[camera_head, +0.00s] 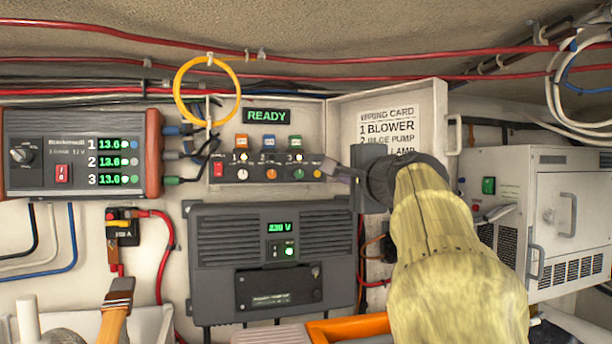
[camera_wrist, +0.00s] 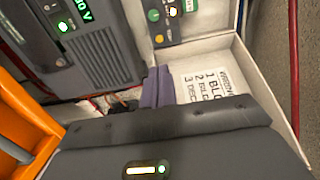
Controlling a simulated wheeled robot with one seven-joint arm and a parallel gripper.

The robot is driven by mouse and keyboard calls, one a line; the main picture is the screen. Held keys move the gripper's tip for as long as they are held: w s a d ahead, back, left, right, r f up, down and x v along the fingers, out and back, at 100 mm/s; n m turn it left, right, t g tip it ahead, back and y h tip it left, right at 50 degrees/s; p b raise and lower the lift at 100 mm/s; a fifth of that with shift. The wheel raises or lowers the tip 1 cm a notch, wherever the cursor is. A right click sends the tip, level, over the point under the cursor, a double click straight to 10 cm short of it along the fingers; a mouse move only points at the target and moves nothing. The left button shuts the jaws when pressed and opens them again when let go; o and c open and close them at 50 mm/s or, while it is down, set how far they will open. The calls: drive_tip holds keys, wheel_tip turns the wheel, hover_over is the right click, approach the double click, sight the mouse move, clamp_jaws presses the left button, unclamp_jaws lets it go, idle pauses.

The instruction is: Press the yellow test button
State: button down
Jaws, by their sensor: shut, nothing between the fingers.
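The yellow test button (camera_head: 317,173) is the small round button at the right end of the lower row on the grey switch panel (camera_head: 230,185). It also shows in the wrist view (camera_wrist: 158,39) near the panel's lower end. My gripper (camera_head: 333,169) is shut and empty. In the head view its dark tips appear just right of the yellow button, over the panel's right edge. In the wrist view the closed fingers (camera_wrist: 157,86) appear below the button with a visible gap in the picture. I cannot tell whether they touch anything.
The open cabinet door with a wiring card (camera_head: 388,128) stands right of the panel. A green READY display (camera_head: 266,116) is above it, a yellow cable loop (camera_head: 207,66) upper left. A dark charger unit (camera_head: 215,255) is below, a white box (camera_head: 545,215) at right.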

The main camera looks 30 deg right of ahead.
sight(318, 174)
drive_tip(key=shift+w, duration=0.1)
drive_tip(key=p+x, duration=0.5)
drive_tip(key=x, duration=0.8)
drive_tip(key=shift+w+d+f, duration=0.1)
drive_tip(key=shift+w, duration=0.4)
drive_tip(key=shift+p, duration=0.3)
